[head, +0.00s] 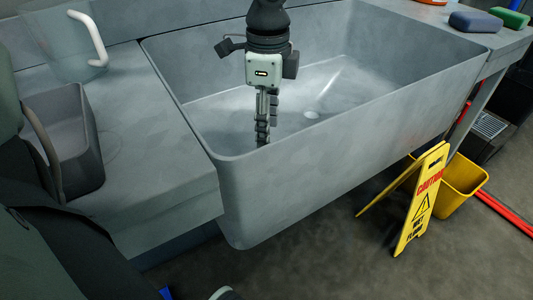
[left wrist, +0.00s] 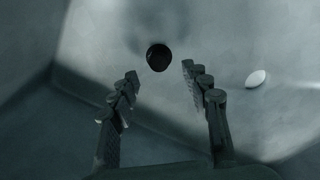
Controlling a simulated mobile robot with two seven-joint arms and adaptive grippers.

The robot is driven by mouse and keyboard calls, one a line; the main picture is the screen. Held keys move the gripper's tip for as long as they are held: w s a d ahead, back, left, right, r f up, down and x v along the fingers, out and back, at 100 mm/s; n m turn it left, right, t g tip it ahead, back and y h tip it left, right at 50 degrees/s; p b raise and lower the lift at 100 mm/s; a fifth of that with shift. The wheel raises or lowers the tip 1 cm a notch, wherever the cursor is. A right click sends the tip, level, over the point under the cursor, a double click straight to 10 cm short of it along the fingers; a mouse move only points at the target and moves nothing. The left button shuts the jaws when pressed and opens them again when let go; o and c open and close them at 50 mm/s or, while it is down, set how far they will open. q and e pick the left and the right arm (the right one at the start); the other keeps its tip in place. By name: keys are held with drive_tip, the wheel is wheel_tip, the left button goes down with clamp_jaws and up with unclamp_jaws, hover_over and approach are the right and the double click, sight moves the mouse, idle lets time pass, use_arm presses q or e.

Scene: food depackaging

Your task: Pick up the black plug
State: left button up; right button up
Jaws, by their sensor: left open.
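The black plug (left wrist: 158,57) shows in the left wrist view as a small dark round piece on the sink floor, just beyond my fingertips and roughly centred between them. My left gripper (left wrist: 160,72) is open with nothing between its fingers. In the head view my left gripper (head: 264,135) points down inside the grey sink (head: 350,150), near its front wall. I cannot make out the plug in the head view. My right gripper is not in view.
The sink walls surround the gripper. A grey bin (head: 85,140) and a clear jug (head: 62,45) stand left. A yellow caution sign (head: 421,200) stands on the floor.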

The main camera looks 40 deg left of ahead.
use_arm(q)
wheel_tip(320, 180, down, 4)
drive_tip(key=shift+s+a+f, duration=0.1)
drive_tip(key=shift+c, duration=0.6)
clamp_jaws()
